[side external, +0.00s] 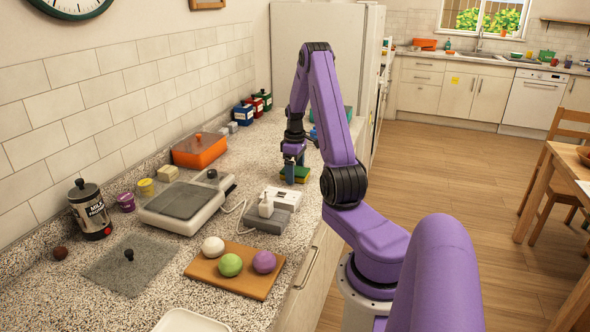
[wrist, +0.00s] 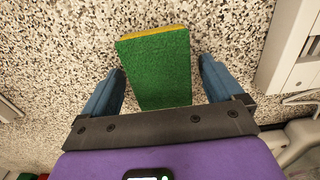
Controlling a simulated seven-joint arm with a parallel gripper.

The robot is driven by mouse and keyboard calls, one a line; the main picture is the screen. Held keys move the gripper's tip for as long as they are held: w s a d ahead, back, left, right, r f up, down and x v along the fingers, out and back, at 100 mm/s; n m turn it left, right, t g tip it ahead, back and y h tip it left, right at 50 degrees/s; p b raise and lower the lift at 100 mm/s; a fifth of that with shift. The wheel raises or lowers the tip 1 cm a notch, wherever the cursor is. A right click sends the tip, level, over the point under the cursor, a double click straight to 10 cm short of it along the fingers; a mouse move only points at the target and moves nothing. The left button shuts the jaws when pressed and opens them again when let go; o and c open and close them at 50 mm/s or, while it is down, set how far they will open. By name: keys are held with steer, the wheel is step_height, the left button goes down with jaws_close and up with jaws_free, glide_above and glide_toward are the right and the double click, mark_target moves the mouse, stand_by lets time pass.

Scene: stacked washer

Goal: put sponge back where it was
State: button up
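The sponge (side external: 295,174), green on one face and yellow on the other, lies on the speckled counter towards its far part in the side view. In the wrist view the sponge (wrist: 157,68) shows its green face, with a yellow edge at the top. My gripper (side external: 293,155) is just above the sponge in the side view. In the wrist view my gripper (wrist: 160,85) is open, with one blue finger on each side of the sponge and a gap on both sides. The sponge's near end is hidden behind the gripper's dark bar.
A grey and white appliance (side external: 270,214) stands nearer on the counter. A wooden board (side external: 235,270) with several balls lies in front. Bare counter surrounds the sponge.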

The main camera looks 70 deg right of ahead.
steer(key=shift+r, duration=0.1)
step_height(320, 180, up, 12)
steer(key=w+a+r+n, duration=0.1)
steer(key=w+a, duration=0.3)
steer(key=a, duration=0.3)
steer(key=w+a+n, duration=0.2)
steer(key=w+a, duration=0.1)
steer(key=a, duration=0.3)
steer(key=a+r+n, duration=0.1)
steer(key=a+n, duration=0.2)
steer(key=a, duration=1.5)
steer(key=s+a+n, duration=0.3)
steer(key=s+a, duration=0.8)
steer(key=a, duration=0.1)
steer(key=s+a+f+n, duration=0.1)
steer(key=s+a+n, duration=0.2)
steer(key=s, duration=0.8)
steer(key=shift+s+f+n, duration=0.3)
steer(key=shift+s, duration=0.05)
